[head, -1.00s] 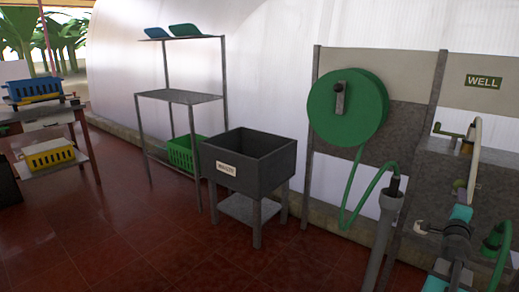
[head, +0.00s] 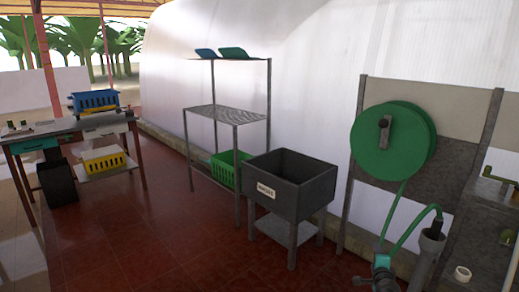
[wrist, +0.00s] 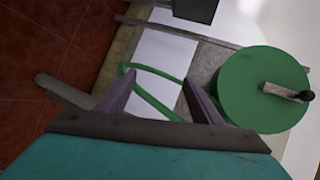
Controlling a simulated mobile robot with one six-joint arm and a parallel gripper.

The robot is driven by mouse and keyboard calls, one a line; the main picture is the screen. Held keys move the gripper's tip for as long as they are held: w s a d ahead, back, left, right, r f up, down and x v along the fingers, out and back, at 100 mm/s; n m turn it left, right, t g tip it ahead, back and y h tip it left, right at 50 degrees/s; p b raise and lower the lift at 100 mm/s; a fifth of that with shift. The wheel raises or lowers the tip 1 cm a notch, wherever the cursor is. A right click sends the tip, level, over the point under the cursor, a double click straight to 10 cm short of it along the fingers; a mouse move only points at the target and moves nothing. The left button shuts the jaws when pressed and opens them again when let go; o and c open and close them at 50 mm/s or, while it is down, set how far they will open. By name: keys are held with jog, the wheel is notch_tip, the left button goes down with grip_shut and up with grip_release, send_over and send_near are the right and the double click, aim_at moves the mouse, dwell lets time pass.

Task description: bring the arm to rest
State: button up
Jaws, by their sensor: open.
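My gripper (wrist: 157,82) shows in the wrist view with its two fingers apart and nothing between them. Behind the gap are a green hose (wrist: 160,74) and a white panel. The green hose reel (wrist: 262,88) is to the right of the fingers, apart from them as far as I can tell. In the head view part of my arm shows at the bottom edge, below the reel (head: 392,140); the fingers cannot be made out there.
A dark bin on legs (head: 291,190) stands left of the reel. Further left are a metal shelf rack (head: 224,116) with a green crate (head: 229,169), and a table (head: 68,127) with a blue crate (head: 95,101). The red floor between is clear.

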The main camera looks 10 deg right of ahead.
jog(key=w+a+f+n+y+p, duration=0.1)
jog(key=a+f+n+y+p, duration=0.35)
jog(key=a, duration=0.75)
jog(key=s+a+f+n+g+y+p, duration=0.1)
jog(key=s+a+f+n+g, duration=0.1)
jog(key=s+a+f, duration=0.45)
jog(key=s+a+f+n+g+y+p, duration=0.1)
jog(key=a+f+n+g+p, duration=0.15)
jog(key=a, duration=0.65)
jog(key=s+a+f+n+g+y+p, duration=0.1)
jog(key=s+a+f+n+g+y, duration=0.1)
jog(key=s+a+f, duration=0.45)
jog(key=s+a+f+n+g+p, duration=0.2)
jog(key=s+a+n+g, duration=0.15)
jog(key=s, duration=0.45)
jog(key=s+a+f+n+g+p, duration=0.1)
jog(key=s+a+f+n+g, duration=0.2)
jog(key=s+a, duration=0.3)
jog(key=s+d+n+g+h, duration=0.1)
jog(key=s+d+n+g, duration=0.1)
jog(key=s, duration=0.5)
jog(key=s+d+r+n+g+h, duration=0.1)
jog(key=s+d+n+g+h, duration=0.1)
jog(key=s, duration=0.5)
jog(key=shift+s+d+r+g, duration=0.25)
jog(key=shift+d+g, duration=0.35)
jog(key=shift+d, duration=0.5)
jog(key=shift+c, duration=0.5)
